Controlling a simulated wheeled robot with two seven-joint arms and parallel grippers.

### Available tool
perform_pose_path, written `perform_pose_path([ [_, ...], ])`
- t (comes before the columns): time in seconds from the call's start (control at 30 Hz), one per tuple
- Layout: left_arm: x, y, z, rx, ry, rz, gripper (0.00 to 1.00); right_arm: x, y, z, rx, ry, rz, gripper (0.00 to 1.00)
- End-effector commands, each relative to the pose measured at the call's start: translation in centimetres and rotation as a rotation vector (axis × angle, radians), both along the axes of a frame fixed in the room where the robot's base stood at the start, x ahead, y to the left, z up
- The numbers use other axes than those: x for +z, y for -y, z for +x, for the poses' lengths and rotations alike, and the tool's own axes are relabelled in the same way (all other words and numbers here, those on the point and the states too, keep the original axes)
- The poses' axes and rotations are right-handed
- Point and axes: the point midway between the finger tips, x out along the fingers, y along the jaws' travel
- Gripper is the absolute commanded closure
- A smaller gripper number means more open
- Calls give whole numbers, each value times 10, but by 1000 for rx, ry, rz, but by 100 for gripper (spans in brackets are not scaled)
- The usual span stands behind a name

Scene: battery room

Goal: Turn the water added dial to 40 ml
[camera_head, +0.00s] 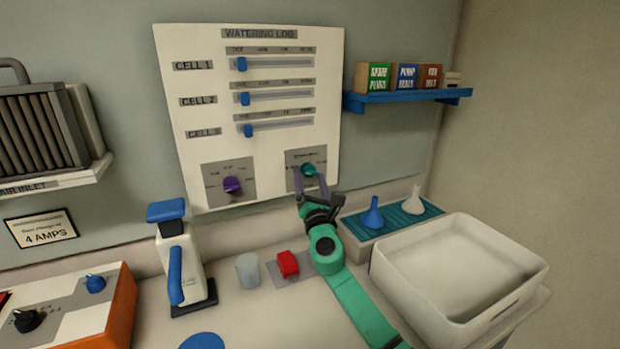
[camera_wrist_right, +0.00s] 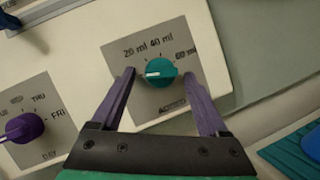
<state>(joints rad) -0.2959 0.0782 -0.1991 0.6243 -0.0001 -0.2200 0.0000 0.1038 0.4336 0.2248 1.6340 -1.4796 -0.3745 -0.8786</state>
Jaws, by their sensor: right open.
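The water added dial is a teal knob (camera_wrist_right: 160,73) on a grey label plate (camera_wrist_right: 117,52) with marks 20 ml, 40 ml and 60 ml. Its white pointer line points to the left, below the 20 ml mark and away from 40 ml. It also shows in the head view (camera_head: 309,170) at the lower right of the white watering log board (camera_head: 200,135). My right gripper (camera_wrist_right: 160,78) is open, with one purple finger on each side of the knob and gaps showing. How deep the fingertips reach is unclear. It also shows in the head view (camera_head: 310,177). My left gripper is out of view.
A purple day dial (camera_head: 232,184) sits left on the same board, below blue sliders. Beneath are a white jug with blue handle (camera_head: 178,260), a cup (camera_head: 248,270), a red switch (camera_head: 288,264), funnels on a teal mat and a white tub (camera_head: 395,285). A blue shelf (camera_head: 405,97) is right.

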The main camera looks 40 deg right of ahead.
Motion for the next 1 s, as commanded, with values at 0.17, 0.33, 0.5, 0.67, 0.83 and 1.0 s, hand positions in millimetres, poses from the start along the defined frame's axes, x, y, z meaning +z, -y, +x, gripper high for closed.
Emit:
perform_pose_path([
  [0.17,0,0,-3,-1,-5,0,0,0,0,0,0,0,0,64],
  [0.33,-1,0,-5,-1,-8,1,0,0,0,0,0,0,0,100],
  [0.5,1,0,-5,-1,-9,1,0,0,-1,0,0,4,14,100],
  [0.67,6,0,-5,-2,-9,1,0,2,-1,0,0,17,57,100],
  [0.83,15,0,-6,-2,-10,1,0,4,-2,0,-1,47,151,100],
  [1.0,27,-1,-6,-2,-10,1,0,6,-4,1,1,89,283,100],
])
